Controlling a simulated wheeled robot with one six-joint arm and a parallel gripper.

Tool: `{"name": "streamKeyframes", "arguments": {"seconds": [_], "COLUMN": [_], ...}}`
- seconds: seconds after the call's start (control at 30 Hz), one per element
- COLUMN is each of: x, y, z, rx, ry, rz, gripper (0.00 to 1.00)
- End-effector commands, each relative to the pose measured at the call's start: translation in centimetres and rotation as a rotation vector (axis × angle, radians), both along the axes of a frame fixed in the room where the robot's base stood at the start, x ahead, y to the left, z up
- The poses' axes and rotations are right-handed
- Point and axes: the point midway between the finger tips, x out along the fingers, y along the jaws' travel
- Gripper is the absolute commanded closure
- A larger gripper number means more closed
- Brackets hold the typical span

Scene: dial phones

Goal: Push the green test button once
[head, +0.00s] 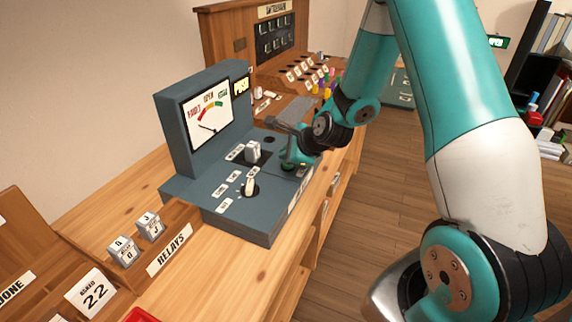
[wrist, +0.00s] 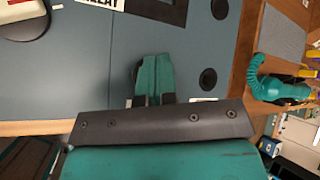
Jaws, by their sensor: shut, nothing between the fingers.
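The blue-grey tester (head: 225,215) stands on the wooden bench, with a dial gauge (head: 208,115) on its upright panel. My gripper (head: 289,161) is shut and empty, its teal fingers pointing down at the right front part of the tester's top. In the wrist view the shut fingers (wrist: 154,75) lie over a dark round fitting (wrist: 136,73), which shows only at their left edge. The green button's cap is not clearly seen; the fingers hide most of that spot. I cannot tell whether the fingertips touch it.
A relay (head: 253,151) sits in the tester's socket, and a lever switch (head: 250,186) is nearer. Relays stand in a wooden rack (head: 180,238) at the left. A switchboard (head: 275,40) with coloured plugs stands behind. The floor (head: 375,190) is clear to the right.

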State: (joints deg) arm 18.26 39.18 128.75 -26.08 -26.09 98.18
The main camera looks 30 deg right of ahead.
Motion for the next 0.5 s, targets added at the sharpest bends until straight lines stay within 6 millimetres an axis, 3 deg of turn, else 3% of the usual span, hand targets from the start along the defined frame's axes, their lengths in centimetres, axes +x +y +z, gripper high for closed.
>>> {"name": "streamKeyframes", "arguments": {"seconds": [0.5], "x": [0.00], "y": [-0.01], "z": [-0.44], "rx": [0.000], "ry": [0.000], "rz": [0.000], "gripper": [1.00]}}
